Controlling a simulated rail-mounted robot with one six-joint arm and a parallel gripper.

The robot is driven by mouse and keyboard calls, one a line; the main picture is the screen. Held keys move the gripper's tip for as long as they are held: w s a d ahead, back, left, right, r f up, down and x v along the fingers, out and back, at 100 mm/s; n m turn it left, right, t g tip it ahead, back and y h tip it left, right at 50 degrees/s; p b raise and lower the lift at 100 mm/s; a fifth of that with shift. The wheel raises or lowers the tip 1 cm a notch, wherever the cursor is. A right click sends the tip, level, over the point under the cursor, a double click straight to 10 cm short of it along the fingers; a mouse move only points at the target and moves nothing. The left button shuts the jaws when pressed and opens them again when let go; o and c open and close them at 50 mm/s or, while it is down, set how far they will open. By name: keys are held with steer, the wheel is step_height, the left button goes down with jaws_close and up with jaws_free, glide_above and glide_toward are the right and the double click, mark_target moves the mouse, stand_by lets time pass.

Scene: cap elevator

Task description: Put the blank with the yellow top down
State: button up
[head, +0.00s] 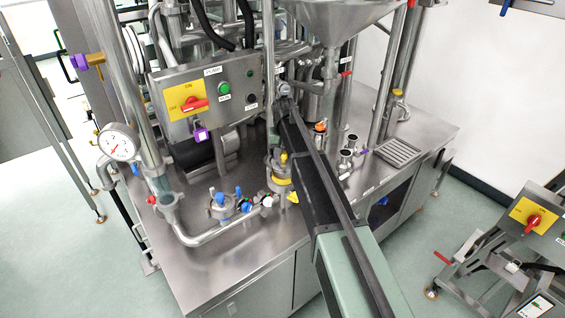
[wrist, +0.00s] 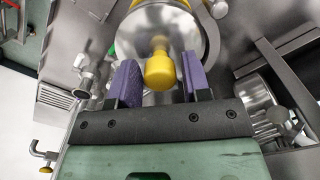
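My gripper (wrist: 161,80) shows in the wrist view as two purple ridged fingers on a black bar. They stand apart. A yellow knob (wrist: 159,72) on a short neck lies between them, with a narrow gap visible at its right side. Behind it is a round steel body (wrist: 138,32) wider than the finger gap, with yellow at its far edge. This looks like the blank with the yellow top. In the head view my arm reaches in from the lower right; its fingers cannot be made out there. A steel fitting with a yellow band (head: 280,181) stands left of the arm; I cannot tell if it belongs to the blank.
The control box (head: 207,92) and a steel funnel (head: 325,18) are close to the arm's far end. Blue-capped valves (head: 222,204) stand on the bench at left. The steel bench top (head: 215,262) is bare at its front left.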

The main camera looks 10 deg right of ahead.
mark_target(284, 153)
jaws_close()
step_height(284, 153, up, 4)
steer(key=p, duration=0.4)
steer(key=shift+r, duration=0.1)
